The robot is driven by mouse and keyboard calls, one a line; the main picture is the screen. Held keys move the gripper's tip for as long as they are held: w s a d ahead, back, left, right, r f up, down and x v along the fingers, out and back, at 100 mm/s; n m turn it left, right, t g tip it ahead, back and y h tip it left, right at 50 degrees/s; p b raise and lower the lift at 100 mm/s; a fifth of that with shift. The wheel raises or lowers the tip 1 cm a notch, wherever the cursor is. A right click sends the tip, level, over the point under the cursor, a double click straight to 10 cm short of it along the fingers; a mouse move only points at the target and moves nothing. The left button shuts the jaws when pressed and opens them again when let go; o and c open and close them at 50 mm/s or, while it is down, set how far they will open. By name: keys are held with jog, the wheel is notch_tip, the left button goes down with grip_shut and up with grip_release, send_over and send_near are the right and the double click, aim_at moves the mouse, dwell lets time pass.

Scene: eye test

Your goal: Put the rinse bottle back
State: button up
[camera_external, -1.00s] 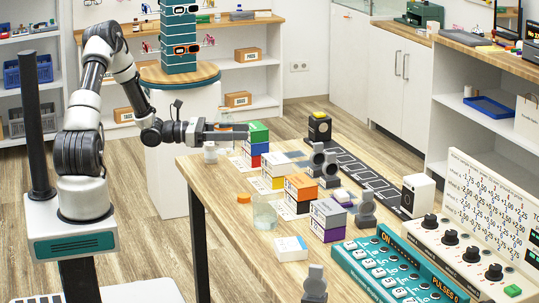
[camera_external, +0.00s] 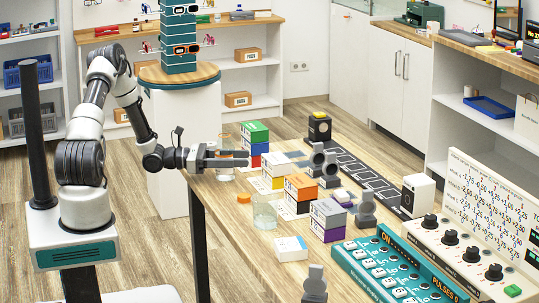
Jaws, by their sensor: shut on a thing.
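My gripper (camera_external: 240,158) is at the far left corner of the wooden table, its fingers pointing right. It is shut on a clear, see-through bottle (camera_external: 226,176), apparently the rinse bottle. The bottle looks upright, and parts of it show above and below the fingers. The fingers hide its middle. I cannot tell whether its bottom touches the table. An orange cap-like piece (camera_external: 244,198) lies on the table nearer the camera. A clear, open glass container (camera_external: 264,216) stands just in front of it.
Stacks of coloured boxes stand just right of my gripper: green-topped (camera_external: 255,129), yellow (camera_external: 274,170), orange (camera_external: 300,187) and purple (camera_external: 328,215). A dark patterned strip (camera_external: 360,172) runs behind them. A small white box (camera_external: 290,248) lies in front. A teal button panel (camera_external: 390,270) fills the front right.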

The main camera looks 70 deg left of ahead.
jog(key=o, duration=1.1)
jog(key=shift+o, duration=0.2)
jog(key=shift+r, duration=0.25)
jog(key=p+v, duration=0.2)
jog(key=v, duration=1)
jog(key=shift+f, duration=0.15)
